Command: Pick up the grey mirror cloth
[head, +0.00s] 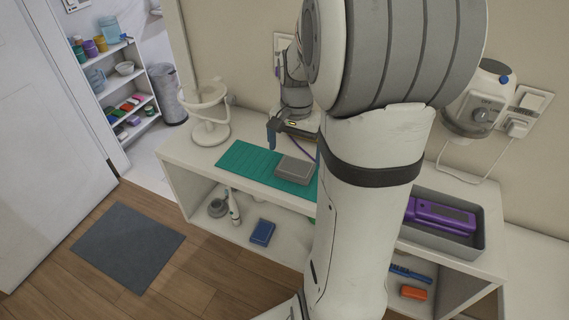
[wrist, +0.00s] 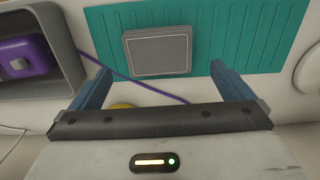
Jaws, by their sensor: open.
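The grey mirror cloth (head: 294,169) looks like a flat folded square with a pale border line. It lies on a green ribbed mat (head: 246,163) on the white counter. In the wrist view the cloth (wrist: 157,50) is near the top middle, on the mat (wrist: 257,35). My gripper (wrist: 160,72) is open and empty, its two blue fingers spread wide. The cloth appears beyond the fingertips, between their lines, and apart from them. In the head view one blue finger shows behind the cloth; my arm hides much of the rest.
A grey tray (head: 474,250) with a purple case (head: 440,216) stands right of my arm. A purple cord (wrist: 140,82) runs beside the mat. A white round stand (head: 209,129) is at the counter's left end. A lower shelf holds a blue box (head: 262,232).

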